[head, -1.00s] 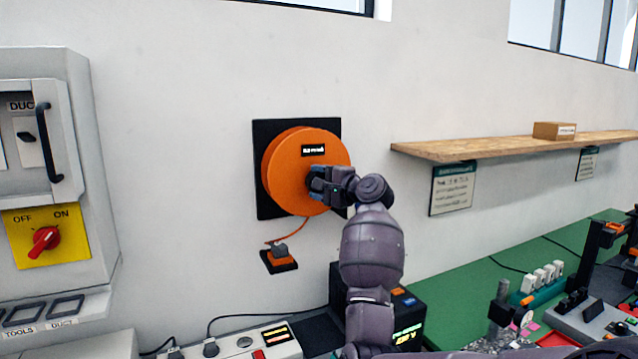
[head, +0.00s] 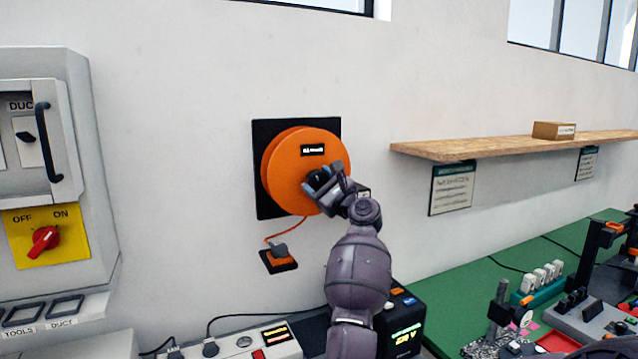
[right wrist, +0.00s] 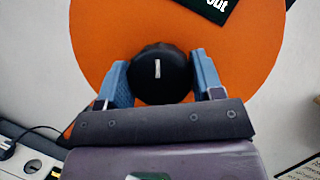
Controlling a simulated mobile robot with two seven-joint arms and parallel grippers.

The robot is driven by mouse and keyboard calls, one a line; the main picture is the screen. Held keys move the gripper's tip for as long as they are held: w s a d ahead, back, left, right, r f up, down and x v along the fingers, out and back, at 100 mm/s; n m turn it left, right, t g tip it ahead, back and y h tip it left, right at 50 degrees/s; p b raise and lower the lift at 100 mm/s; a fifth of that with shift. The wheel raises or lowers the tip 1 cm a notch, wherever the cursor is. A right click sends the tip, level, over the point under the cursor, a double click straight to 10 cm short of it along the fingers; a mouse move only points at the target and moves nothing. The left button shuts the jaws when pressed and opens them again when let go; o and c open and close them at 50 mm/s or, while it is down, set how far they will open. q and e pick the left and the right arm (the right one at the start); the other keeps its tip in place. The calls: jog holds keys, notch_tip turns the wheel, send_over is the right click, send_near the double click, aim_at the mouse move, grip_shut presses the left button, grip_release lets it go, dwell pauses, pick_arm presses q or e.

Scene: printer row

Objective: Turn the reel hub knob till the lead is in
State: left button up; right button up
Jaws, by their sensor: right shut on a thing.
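The orange reel (head: 300,165) is mounted on a black back plate (head: 262,207) on the wall. A black hub knob (right wrist: 160,72) with a white mark sits at its middle. My right gripper (head: 322,182) is shut on the knob, with one blue finger on each side of it in the right wrist view (right wrist: 160,80). The orange lead (head: 290,232) hangs from the reel's lower edge down to a grey plug (head: 280,250). The plug sits at a small black and orange holder (head: 280,262) below the reel. My left gripper is not in view.
A grey cabinet (head: 90,150) with a red switch (head: 44,240) stands at the left. A wooden shelf (head: 490,147) with a box (head: 553,130) is on the wall at the right. A green bench (head: 450,290) with several devices lies below it.

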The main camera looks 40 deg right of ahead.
jog(key=shift+f+m+h, duration=0.1)
jog(key=shift+m+h, duration=0.3)
jog(key=shift+m, duration=0.7)
jog(key=shift+t, duration=0.3)
jog(key=o, duration=0.9)
jog(key=shift+a, duration=0.1)
jog(key=b+v, duration=0.2)
jog(key=v, duration=0.8)
jog(key=shift+s, duration=0.4)
